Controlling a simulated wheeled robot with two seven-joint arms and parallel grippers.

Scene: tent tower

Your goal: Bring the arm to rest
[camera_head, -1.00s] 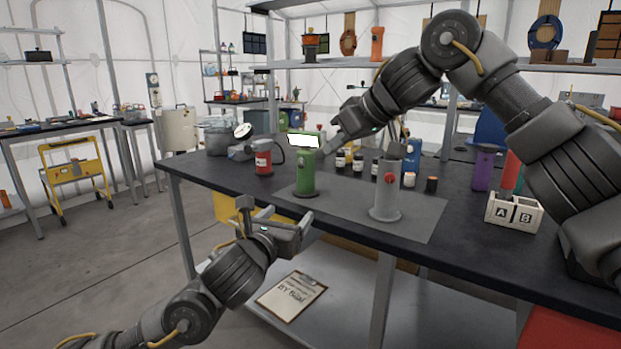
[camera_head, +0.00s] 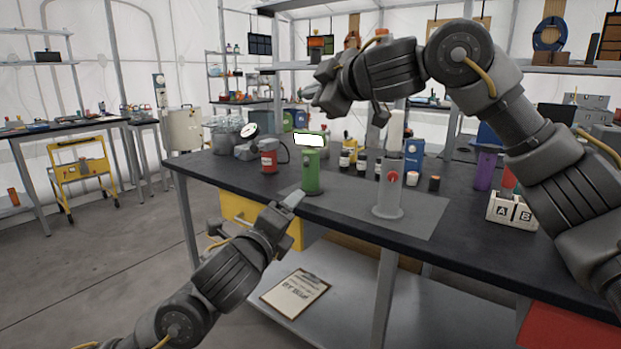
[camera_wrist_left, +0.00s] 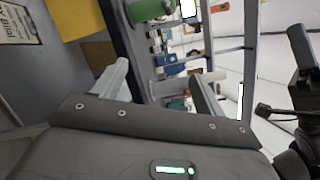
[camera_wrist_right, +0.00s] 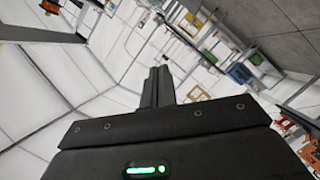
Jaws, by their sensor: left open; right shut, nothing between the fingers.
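My right gripper (camera_head: 322,92) is raised above the back of the workbench (camera_head: 240,182) in the head view, clear of everything. In the right wrist view its fingers (camera_wrist_right: 157,86) are together with nothing between them. My left gripper (camera_head: 284,207) is low at the bench's front edge, in front of the green device (camera_head: 312,172). In the left wrist view its fingers (camera_wrist_left: 160,92) are spread apart and empty.
A red device (camera_head: 269,156) and a gauge stand at the bench's left. Small bottles (camera_head: 361,165) stand behind the mat. A white A/B box (camera_head: 511,212) and a purple cylinder (camera_head: 485,169) are at the right, near my right arm. A clipboard (camera_head: 296,292) lies on the lower shelf.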

